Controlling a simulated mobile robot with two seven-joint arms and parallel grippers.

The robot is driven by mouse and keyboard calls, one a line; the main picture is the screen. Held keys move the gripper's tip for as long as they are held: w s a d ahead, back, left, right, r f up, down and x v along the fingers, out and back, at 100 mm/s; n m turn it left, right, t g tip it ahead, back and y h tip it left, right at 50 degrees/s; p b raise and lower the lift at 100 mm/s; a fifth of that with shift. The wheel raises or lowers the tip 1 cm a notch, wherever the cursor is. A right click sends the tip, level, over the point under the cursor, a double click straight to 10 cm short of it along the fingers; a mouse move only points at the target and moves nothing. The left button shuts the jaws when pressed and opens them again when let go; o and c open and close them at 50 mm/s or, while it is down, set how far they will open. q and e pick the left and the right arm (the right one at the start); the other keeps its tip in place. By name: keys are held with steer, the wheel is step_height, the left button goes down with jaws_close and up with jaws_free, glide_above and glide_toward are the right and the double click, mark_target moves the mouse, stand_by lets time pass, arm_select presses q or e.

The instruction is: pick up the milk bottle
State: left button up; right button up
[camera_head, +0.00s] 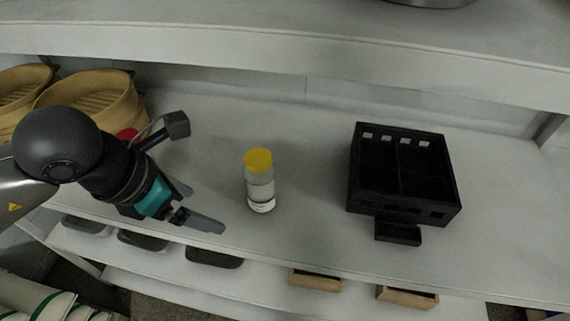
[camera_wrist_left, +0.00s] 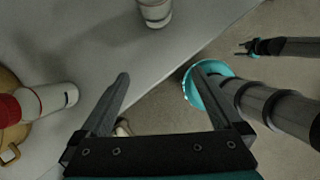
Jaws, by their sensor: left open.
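A pale bottle with a yellow cap, which I take as the milk bottle (camera_head: 260,190), stands upright on the shelf, left of the middle in the head view. The lower part of a bottle (camera_wrist_left: 155,12), likely the same one, shows at the top edge of the left wrist view; its cap is out of frame there. My left gripper (camera_head: 206,209) is open and empty, to the left of the bottle near the shelf's front edge, not touching it. In the left wrist view its fingers (camera_wrist_left: 163,92) are spread apart. My right gripper (camera_wrist_left: 244,48) shows small at the right there.
Bamboo steamers (camera_head: 88,88) stand at the left. A black crate (camera_head: 405,205) stands on the right. The shelf (camera_head: 310,190) between bottle and crate is clear.

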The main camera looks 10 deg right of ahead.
mark_target(248, 163)
arm_select(q)
steer(key=w+d, duration=0.1)
steer(key=d, duration=0.1)
steer(key=w+d+p, duration=0.1)
steer(key=w+d, duration=0.3)
steer(key=shift+w+d+p, duration=0.1)
steer(key=shift+d+p, duration=0.2)
steer(key=shift+p, duration=0.05)
steer(key=shift+w+d, duration=0.2)
steer(key=shift+w+d+r+p, duration=0.1)
steer(key=shift+w+d+p, duration=0.2)
steer(key=shift+w+d, duration=0.5)
steer(key=shift+d+x, duration=0.2)
steer(key=shift+x, duration=1)
steer(key=shift+d+f, duration=0.1)
steer(key=shift+f, duration=0.25)
arm_select(e)
steer(key=shift+s+a+r, duration=1.2)
steer(key=shift+s+a, duration=0.05)
steer(key=shift+a, duration=0.15)
arm_select(q)
steer(key=shift+w, duration=0.1)
jaws_close()
arm_select(e)
steer(key=shift+a, duration=0.15)
